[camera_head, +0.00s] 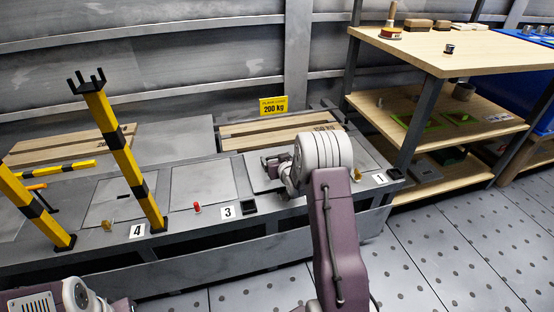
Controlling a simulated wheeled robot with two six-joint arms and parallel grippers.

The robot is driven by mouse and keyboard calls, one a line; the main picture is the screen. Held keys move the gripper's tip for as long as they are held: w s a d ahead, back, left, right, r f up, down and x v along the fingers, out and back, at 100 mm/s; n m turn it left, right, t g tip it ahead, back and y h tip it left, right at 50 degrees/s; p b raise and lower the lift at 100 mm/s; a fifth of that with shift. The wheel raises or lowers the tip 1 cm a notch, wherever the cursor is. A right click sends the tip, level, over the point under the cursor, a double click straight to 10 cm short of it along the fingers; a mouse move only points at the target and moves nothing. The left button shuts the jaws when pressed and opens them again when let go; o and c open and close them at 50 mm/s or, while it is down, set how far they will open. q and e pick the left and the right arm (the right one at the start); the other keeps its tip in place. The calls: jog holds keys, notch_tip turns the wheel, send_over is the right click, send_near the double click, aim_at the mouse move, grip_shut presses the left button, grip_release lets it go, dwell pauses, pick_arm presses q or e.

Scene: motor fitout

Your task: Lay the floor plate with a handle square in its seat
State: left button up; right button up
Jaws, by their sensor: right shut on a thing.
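My right arm reaches over the grey bench, and my right gripper (271,166) is low over a grey floor plate (257,183) near the numbered front edge. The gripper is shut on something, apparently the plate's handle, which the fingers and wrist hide. I cannot tell whether the plate lies flat and square in its seat, since my arm covers its right part. Other flat grey plates lie further left, one behind label 3 (203,182) and one behind label 4 (117,201). Of my left arm only links show at the bottom left; its gripper is out of view.
Yellow-and-black posts (125,155) rise from the bench on the left. Wooden slats (265,130) lie behind the plate under a yellow 200 kg sign (273,106). A red-tipped peg (197,208) stands by label 3. A wooden shelf unit (480,52) stands at right.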

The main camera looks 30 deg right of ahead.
jog(key=shift+f+b, duration=0.35)
jog(key=shift+f, duration=0.2)
dwell(0.9)
jog(key=o, duration=2)
jog(key=shift+f, duration=0.1)
jog(key=shift+s+r, duration=0.2)
jog(key=shift+s, duration=0.05)
jog(key=p+v, duration=0.3)
jog(key=v, duration=0.1)
jog(key=shift+s+r, duration=0.25)
jog(key=shift+s, duration=0.05)
jog(key=b+v, duration=0.1)
jog(key=v, duration=0.1)
jog(key=shift+s+a+f+b, duration=0.15)
jog(key=shift+s+a+b, duration=0.05)
jog(key=shift+s+b, duration=0.2)
jog(key=shift+s+a+r, duration=0.1)
jog(key=shift+s+r, duration=0.25)
jog(key=shift+s, duration=0.1)
